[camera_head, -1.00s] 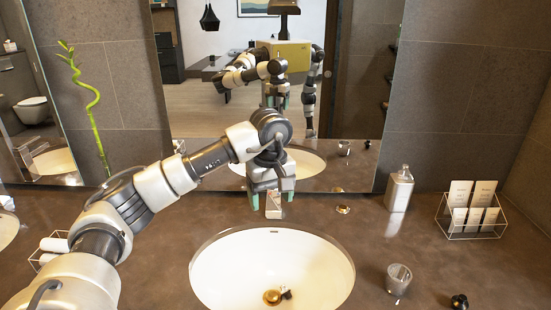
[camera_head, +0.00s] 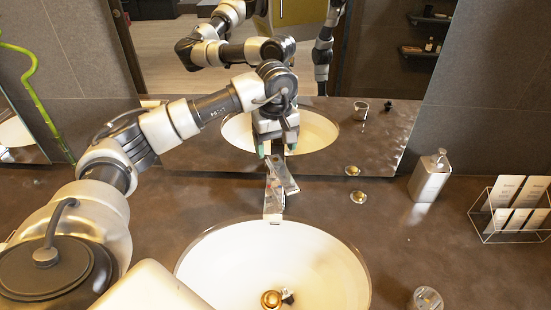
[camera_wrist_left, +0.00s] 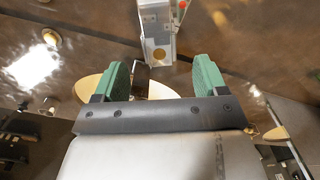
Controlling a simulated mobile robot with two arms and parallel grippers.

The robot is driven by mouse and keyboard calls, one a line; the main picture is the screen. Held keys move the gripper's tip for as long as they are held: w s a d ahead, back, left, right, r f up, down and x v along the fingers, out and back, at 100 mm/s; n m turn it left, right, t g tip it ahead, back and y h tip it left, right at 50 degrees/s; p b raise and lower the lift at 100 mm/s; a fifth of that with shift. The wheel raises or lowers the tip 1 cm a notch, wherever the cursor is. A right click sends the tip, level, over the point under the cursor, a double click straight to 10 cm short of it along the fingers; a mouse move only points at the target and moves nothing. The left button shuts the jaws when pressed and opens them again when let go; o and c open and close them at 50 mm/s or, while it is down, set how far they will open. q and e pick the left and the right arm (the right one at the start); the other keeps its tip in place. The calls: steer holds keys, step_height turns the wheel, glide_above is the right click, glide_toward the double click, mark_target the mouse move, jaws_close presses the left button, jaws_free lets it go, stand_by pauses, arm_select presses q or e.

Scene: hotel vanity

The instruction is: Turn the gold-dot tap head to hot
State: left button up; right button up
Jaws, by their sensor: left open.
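The silver tap (camera_head: 273,205) stands at the back rim of the white basin (camera_head: 190,262). In the left wrist view the tap (camera_wrist_left: 158,22) shows a gold dot (camera_wrist_left: 160,54) at its near end and a red mark beside it at the top. My left gripper (camera_head: 277,150) is behind and above the tap in the head view. Its green fingers (camera_wrist_left: 161,76) are open and empty, spread to either side of the tap's line, with the tap beyond the tips. Whether they touch it I cannot tell. My right gripper is not seen directly.
A mirror (camera_head: 340,130) stands behind the counter and reflects my arms. A metal soap bottle (camera_head: 430,178), a wire card rack (camera_head: 490,235) and a glass (camera_head: 427,299) stand to the right. A small gold disc (camera_head: 358,197) lies right of the tap. The counter between them is clear.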

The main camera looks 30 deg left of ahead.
mark_target(275, 160)
arm_select(q)
steer(key=shift+w+f+p, duration=0.1)
steer(key=shift+f+p, duration=0.5)
steer(key=shift+f, duration=2.6)
steer(key=shift+c, duration=0.3)
steer(key=shift+a, duration=0.1)
steer(key=c, duration=1.2)
